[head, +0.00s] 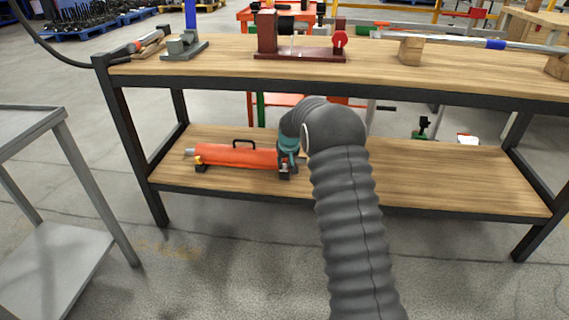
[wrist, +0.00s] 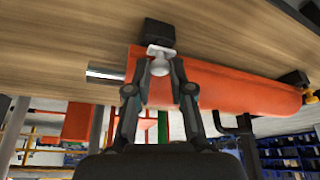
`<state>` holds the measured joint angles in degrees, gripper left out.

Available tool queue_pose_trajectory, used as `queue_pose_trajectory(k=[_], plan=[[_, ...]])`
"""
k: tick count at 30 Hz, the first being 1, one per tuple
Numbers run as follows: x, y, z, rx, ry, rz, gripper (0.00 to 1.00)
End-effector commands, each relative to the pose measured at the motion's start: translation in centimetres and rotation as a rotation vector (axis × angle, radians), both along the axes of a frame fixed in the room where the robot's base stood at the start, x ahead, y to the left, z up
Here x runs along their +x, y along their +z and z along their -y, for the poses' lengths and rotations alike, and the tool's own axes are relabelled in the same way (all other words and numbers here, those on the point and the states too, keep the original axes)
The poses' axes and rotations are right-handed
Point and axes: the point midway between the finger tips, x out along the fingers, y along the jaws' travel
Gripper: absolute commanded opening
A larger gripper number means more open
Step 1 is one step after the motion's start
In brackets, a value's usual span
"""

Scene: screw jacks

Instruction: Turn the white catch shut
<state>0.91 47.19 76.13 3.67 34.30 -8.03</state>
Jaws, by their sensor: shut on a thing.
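An orange cylinder (head: 235,156) lies along the lower wooden shelf, and it also fills the middle of the wrist view (wrist: 225,88). The white catch (wrist: 160,62) shows in the wrist view at one end of the cylinder, beside a black block (wrist: 161,33). My gripper (wrist: 162,72) has its two black fingers on either side of the catch's white knob, shut on it. In the head view my gripper (head: 286,172) is at the cylinder's right end, and the catch is hidden there.
The cylinder carries a black handle (head: 237,143) and has a yellow knob (head: 198,160) at its far left end. The upper bench top (head: 220,68) is close above my arm. The lower shelf's right half (head: 450,180) is mostly clear. A grey cart (head: 60,270) stands left.

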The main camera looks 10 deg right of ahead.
Motion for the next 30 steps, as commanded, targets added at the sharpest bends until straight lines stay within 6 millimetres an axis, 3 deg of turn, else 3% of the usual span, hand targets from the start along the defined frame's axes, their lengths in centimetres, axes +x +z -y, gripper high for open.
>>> queue_pose_trajectory(k=[14, 30], plan=[[-0.01, -0.08, -0.25, -0.001, -0.157, 0.000, 0.00], [0.19, -0.32, -0.74, -0.002, -0.654, 0.000, 0.00]])
